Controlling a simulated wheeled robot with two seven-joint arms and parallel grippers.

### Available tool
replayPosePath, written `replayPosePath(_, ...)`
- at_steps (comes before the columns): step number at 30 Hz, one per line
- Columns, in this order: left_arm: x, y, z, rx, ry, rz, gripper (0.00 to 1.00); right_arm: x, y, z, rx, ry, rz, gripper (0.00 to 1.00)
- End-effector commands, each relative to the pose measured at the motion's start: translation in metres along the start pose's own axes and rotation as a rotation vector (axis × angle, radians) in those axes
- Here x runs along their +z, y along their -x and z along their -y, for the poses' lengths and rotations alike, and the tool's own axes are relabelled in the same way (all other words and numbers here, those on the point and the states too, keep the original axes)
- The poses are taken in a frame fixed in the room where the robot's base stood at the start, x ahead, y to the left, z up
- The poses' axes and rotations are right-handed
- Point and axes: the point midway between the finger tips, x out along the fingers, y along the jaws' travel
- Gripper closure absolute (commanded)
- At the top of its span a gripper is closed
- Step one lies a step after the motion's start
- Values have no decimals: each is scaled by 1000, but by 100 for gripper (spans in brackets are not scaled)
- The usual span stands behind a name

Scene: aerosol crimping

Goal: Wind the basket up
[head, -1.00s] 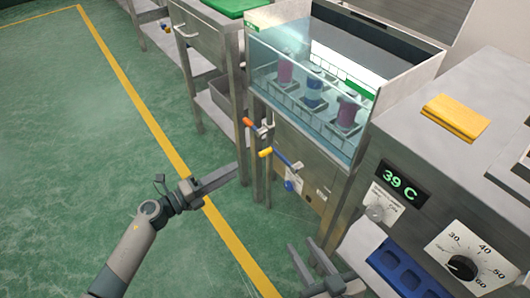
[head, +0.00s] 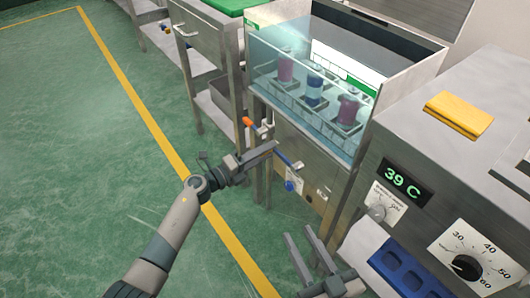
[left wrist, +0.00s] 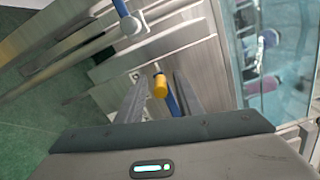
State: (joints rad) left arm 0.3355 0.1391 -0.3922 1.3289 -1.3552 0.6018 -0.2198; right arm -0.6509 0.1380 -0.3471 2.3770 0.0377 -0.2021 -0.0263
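The basket (head: 312,106) sits low in the glass-walled water bath, with three cans standing in it. On the bath's metal front is a crank with a blue arm (head: 284,158). Its yellow knob (left wrist: 159,87) shows in the left wrist view but is hidden behind my fingers in the head view. My left gripper (head: 266,150) is at the crank, open, and in the wrist view the knob appears between its two fingers (left wrist: 158,100), with gaps on both sides. My right gripper (head: 301,238) is open and empty, low in front of the bath.
An orange-tipped lever (head: 248,121) is just left of the crank, and a blue knob (head: 290,186) is below it. A heater unit with a 39 C display (head: 404,186) and a blue tray (head: 400,268) stand at right. Open green floor lies left.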

Motion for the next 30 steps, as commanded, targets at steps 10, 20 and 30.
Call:
replayPosePath(10,0,0,0,0,-1,0,84,-1,0,0,0,0,-2,69)
replayPosePath(20,0,0,0,1,-8,0,100,-1,0,0,0,0,-1,69)
replayPosePath(30,2,0,7,0,-66,0,100,5,0,-1,2,-4,35,69)
